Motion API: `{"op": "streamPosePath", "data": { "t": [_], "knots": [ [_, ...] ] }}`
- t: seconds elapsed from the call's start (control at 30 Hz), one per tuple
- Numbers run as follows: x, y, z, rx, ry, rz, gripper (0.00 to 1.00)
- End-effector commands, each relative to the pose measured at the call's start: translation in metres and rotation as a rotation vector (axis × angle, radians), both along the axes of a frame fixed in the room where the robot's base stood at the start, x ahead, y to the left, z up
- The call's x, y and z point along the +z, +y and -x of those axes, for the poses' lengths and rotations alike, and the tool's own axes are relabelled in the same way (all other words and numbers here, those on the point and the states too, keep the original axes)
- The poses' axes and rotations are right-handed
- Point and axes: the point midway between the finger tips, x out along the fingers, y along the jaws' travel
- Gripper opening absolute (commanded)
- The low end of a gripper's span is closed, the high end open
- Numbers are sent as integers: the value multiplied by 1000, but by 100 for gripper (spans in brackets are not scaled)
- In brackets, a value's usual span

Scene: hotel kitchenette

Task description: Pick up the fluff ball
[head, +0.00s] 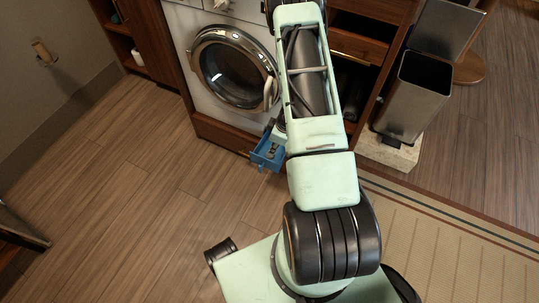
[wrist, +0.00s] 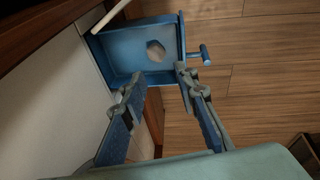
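A small greyish, roughly rounded lump, seemingly the fluff ball (wrist: 156,50), lies inside a shallow blue open-topped tray (wrist: 119,66). In the head view the blue tray (head: 259,159) sits low in front of the washing machine, and a small greyish shape shows in it. My gripper (wrist: 158,76) is open, its two fingers apart at the near edge of the tray, with nothing between them. The lump lies beyond the fingertips and looks untouched. In the head view my arm hides most of the gripper.
A front-loading washing machine (head: 194,88) stands behind the tray, in a wooden cabinet. A blue knob (wrist: 206,53) sticks out from the tray's side. A metal bin (head: 418,98) stands to the right. Wooden floor (head: 130,165) is clear to the left.

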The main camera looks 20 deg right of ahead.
Motion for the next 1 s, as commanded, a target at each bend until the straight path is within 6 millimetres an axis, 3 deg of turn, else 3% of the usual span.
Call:
{"op": "streamPosePath", "data": {
  "t": [0.33,0.63,0.9,1.0],
  "knots": [
    [-46,-1,-12,19,-11,-8,28],
    [-64,0,-18,18,-11,-7,28],
    [-102,1,-28,18,-11,-7,28],
    [-107,1,-30,18,-11,-7,28]
  ]
}}
